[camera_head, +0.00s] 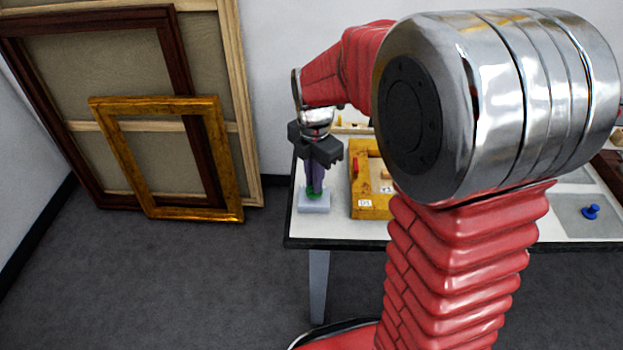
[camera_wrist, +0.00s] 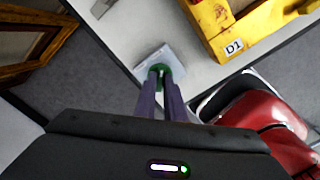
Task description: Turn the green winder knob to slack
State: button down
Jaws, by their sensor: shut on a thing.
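The green winder knob (camera_head: 313,190) sits on a pale grey-blue block (camera_head: 313,204) at the left front corner of the white table. In the wrist view the knob (camera_wrist: 161,70) shows as a green round piece with a lighter centre, on top of the block (camera_wrist: 152,57). My gripper (camera_head: 314,184) points down over it, its purple fingers closed on the knob. In the wrist view my gripper's fingertips (camera_wrist: 160,80) meet at the knob. The fingers hide part of the knob, and I see no mark telling which way it is turned.
A blue knobbed piece (camera_head: 591,211) lies on a grey patch at right. Frames, one gilt (camera_head: 232,175), lean against the wall left of the table (camera_head: 335,231).

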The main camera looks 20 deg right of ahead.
jog(key=n, duration=0.4)
jog(key=shift+w+r+n, duration=0.1)
jog(key=shift+w+n, duration=0.2)
jog(key=n, duration=0.4)
jog(key=shift+n, duration=0.3)
jog(key=c, duration=1.8)
grip_release()
jog(key=shift+s, duration=0.15)
jog(key=shift+c, duration=0.2)
notch_tip(320, 180, up, 14)
jog(key=shift+f, duration=0.25)
